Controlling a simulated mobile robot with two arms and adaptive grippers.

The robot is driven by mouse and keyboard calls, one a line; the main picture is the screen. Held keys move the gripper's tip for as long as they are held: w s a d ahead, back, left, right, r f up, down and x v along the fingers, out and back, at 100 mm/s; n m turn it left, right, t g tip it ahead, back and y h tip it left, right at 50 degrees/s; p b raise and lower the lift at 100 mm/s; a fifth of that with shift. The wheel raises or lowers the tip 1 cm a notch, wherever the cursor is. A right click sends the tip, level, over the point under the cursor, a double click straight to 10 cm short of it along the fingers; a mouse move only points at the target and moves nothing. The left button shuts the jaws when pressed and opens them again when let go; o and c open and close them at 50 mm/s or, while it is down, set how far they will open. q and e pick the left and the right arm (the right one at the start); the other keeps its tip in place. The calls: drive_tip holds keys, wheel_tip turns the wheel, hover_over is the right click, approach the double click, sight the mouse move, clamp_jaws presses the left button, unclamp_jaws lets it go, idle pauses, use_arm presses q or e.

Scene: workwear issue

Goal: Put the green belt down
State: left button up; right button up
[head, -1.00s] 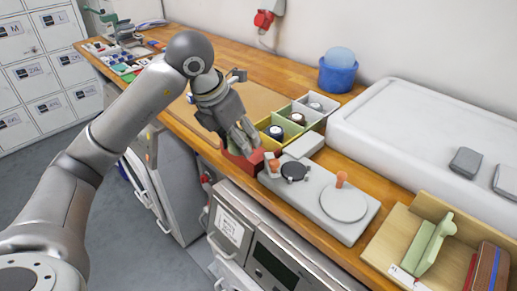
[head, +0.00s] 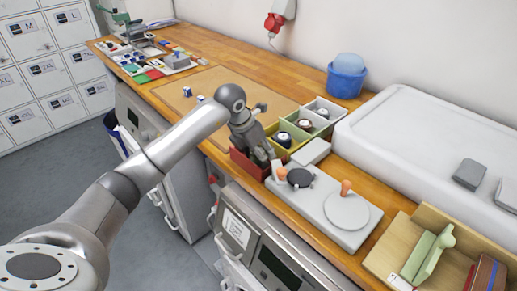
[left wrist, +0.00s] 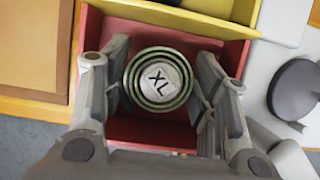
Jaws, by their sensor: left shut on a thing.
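The green belt (left wrist: 159,82) is a tight coil with a white XL tag on top, seen in the left wrist view. My left gripper (left wrist: 160,92) is shut on it, one finger on each side. The coil is inside or just above the red compartment (left wrist: 119,31); whether it touches the floor I cannot tell. In the head view my left gripper (head: 262,158) points down into the red compartment (head: 241,165), and the belt is hidden there. My right gripper is not in view.
Yellow (head: 270,131), green (head: 288,118) and white (head: 324,103) compartments behind the red one each hold a coil. A grey device with a round plate (head: 347,211) stands close on the right. A blue bucket (head: 346,84) is at the back. The brown mat (head: 195,88) is mostly clear.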

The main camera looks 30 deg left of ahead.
use_arm(q)
drive_tip(key=shift+f, duration=0.15)
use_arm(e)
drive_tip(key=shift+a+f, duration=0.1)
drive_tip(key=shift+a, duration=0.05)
use_arm(q)
drive_tip(key=o, duration=0.6)
drive_tip(key=shift+f, duration=0.1)
drive_tip(key=o, duration=0.5)
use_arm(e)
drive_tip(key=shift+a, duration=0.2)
use_arm(q)
drive_tip(key=shift+r, duration=0.35)
drive_tip(key=b+v, duration=0.1)
drive_tip(key=v, duration=1.1)
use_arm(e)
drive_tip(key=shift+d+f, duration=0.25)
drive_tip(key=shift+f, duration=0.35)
use_arm(q)
drive_tip(key=shift+f, duration=0.2)
